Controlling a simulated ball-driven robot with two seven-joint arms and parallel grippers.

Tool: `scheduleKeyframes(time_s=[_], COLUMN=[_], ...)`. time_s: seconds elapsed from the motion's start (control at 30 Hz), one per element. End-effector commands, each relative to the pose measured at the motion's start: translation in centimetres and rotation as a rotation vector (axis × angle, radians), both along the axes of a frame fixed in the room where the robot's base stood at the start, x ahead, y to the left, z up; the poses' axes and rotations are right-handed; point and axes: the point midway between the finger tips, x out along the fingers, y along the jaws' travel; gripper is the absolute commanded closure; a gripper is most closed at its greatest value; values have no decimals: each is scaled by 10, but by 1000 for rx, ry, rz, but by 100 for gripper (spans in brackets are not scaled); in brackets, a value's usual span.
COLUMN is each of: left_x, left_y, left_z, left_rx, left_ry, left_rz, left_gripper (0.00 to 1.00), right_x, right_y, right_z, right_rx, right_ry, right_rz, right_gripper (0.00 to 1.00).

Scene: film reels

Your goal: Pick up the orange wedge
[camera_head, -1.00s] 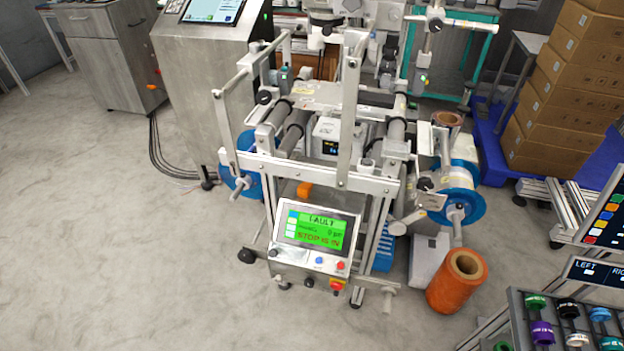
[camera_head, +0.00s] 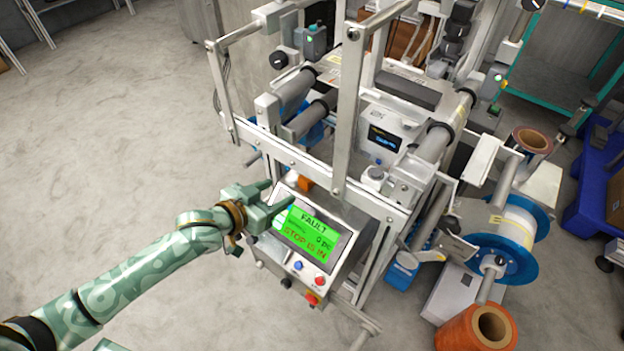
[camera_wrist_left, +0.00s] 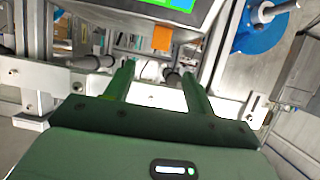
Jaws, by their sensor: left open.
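The orange wedge (camera_head: 305,184) is small and sits on the machine just behind the top of the green-screened control panel (camera_head: 308,237). In the head view it is partly hidden by the panel. In the left wrist view the orange wedge (camera_wrist_left: 162,38) shows as a small orange block beside the panel's edge, beyond the fingers. My left gripper (camera_head: 280,194) is open and empty at the panel's upper left, short of the wedge and apart from it. Its two fingers (camera_wrist_left: 158,72) point toward the wedge in the left wrist view. My right gripper is not in view.
The machine's metal crossbar (camera_head: 300,168) and an upright bar (camera_head: 348,125) stand close around the wedge. A blue-flanged reel (camera_head: 515,240) and an orange roll (camera_head: 478,329) are at the right.

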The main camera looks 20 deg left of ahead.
Motion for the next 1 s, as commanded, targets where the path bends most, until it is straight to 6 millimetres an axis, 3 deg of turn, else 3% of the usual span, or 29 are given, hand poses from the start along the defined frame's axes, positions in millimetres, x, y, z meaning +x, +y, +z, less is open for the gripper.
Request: scheduleKeyframes(time_s=[0.03,0.23,0.43,0.63,0.8,1.0], left_x=[12,47,61,84,100,100], left_y=[-5,-19,-25,-35,-42,-42], left_z=[-14,-29,-33,-56,-56,-52], left_rx=[-1,0,2,3,2,3], left_ry=[4,4,2,6,3,1], left_rz=[0,1,0,0,0,0], left_gripper=[45,45,45,45,45,45], right_x=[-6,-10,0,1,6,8], right_y=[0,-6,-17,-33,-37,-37], right_z=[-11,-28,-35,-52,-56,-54], right_rx=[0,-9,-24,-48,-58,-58], right_ry=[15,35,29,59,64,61], right_rz=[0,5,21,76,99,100], right_gripper=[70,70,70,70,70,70])
